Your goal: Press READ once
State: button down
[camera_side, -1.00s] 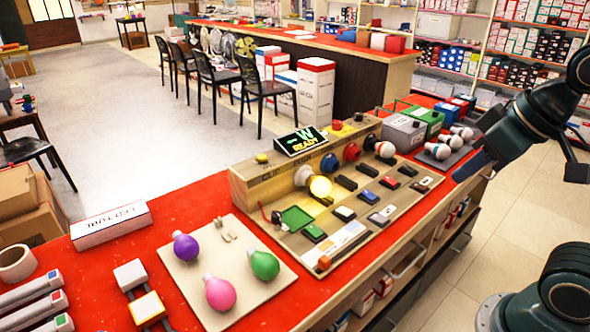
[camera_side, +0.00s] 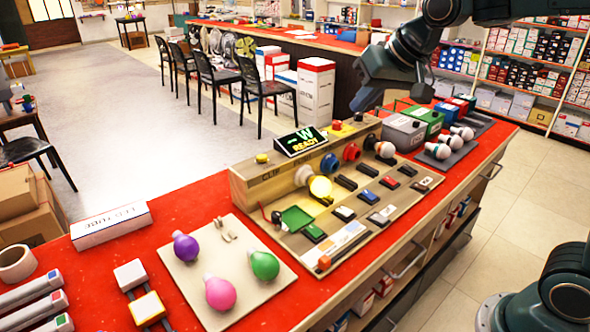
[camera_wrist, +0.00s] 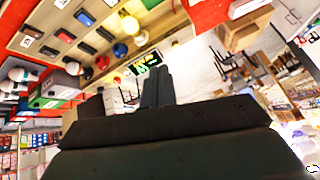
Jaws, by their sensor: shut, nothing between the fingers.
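The test board (camera_side: 345,222) stands on the red counter, with sockets, a lit yellow bulb (camera_side: 320,186) and several switches. A black display (camera_side: 301,141) on its back ledge reads "-- W READY"; it also shows in the wrist view (camera_wrist: 146,62). A yellow button (camera_side: 262,158) and a red button (camera_side: 336,126) sit on or by the ledge. I cannot read a READ label on either. My gripper (camera_side: 366,99) is shut and empty, raised above the back right of the ledge. Its closed fingers (camera_wrist: 157,88) show in the wrist view, pointing toward the display side.
Grey and green boxes (camera_side: 421,121) and a rack of white bulbs (camera_side: 448,146) stand right of the board. A beige mat (camera_side: 218,265) with purple, pink and green bulbs lies left. A tube carton (camera_side: 111,224) is farther left.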

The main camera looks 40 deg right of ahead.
jog(key=w+a+f+m, duration=0.1)
jog(key=w+f+m, duration=0.15)
jog(key=w, duration=1.25)
jog(key=m+t, duration=0.2)
send_over(264, 158)
notch_tip(264, 158, down, 9)
jog(key=shift+r+y, duration=0.15)
jog(key=shift+y, duration=0.15)
jog(key=shift+f, duration=4.4)
jog(key=shift+f, duration=0.9)
jog(key=shift+r, duration=0.9)
